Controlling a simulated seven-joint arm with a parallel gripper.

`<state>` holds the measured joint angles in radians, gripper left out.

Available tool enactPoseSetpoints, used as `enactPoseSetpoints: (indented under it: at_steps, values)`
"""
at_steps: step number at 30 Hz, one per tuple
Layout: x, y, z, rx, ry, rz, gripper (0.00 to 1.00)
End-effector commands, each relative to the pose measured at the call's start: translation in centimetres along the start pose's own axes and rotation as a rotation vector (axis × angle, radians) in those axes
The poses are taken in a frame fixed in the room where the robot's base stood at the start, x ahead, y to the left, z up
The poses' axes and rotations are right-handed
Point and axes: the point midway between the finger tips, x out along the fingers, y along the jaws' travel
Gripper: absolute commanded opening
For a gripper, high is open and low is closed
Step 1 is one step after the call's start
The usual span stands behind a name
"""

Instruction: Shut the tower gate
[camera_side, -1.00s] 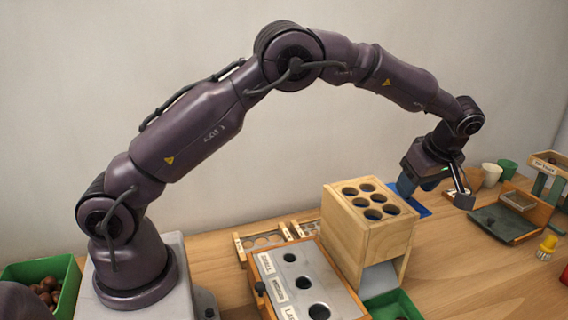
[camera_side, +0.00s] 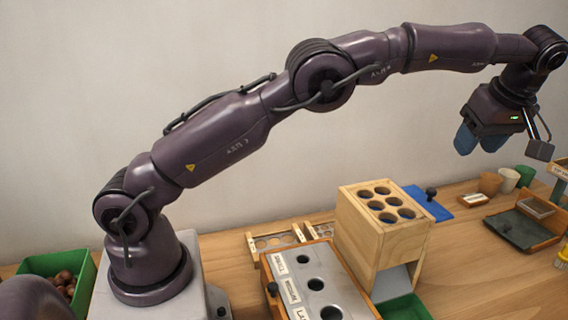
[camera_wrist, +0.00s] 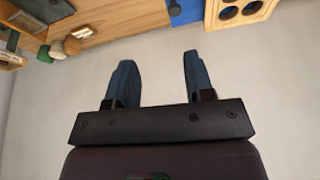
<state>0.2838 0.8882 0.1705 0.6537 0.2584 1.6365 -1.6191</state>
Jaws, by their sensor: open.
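The tower (camera_side: 385,240) is a pale wooden block with several round holes in its top, standing right of centre in the side view. Part of it shows at the top right of the wrist view (camera_wrist: 267,12). A blue plate (camera_side: 418,199) with an upright black knob (camera_side: 431,193) lies at the tower's far right side; the tower hides where it meets the block. The blue plate also shows at the top of the wrist view (camera_wrist: 185,12). My gripper (camera_side: 480,142) is open and empty, high above the table and to the right of the plate. Its two blue fingers (camera_wrist: 158,65) are apart.
A grey sizing board (camera_side: 316,285) with holes stands in front left of the tower, and a green tray (camera_side: 405,308) lies below it. A chestnut bin (camera_side: 40,264) is far left.

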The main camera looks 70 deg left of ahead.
Motion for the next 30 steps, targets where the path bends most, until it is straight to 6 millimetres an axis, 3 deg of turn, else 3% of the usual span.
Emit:
enactPoseSetpoints:
  at_steps: [5,15,21,27,30]
  values:
    - [1.5,0.4,0.2,0.176,0.001,0.048,0.48]
    - [2.2,-0.9,-0.2,0.486,0.003,0.162,0.48]
    - [1.8,-2.9,-0.5,0.613,0.007,0.224,0.48]
    - [-0.3,-5.0,-1.5,0.623,0.005,0.269,0.48]
    - [2.1,-4.4,-1.2,0.624,0.003,0.26,0.48]
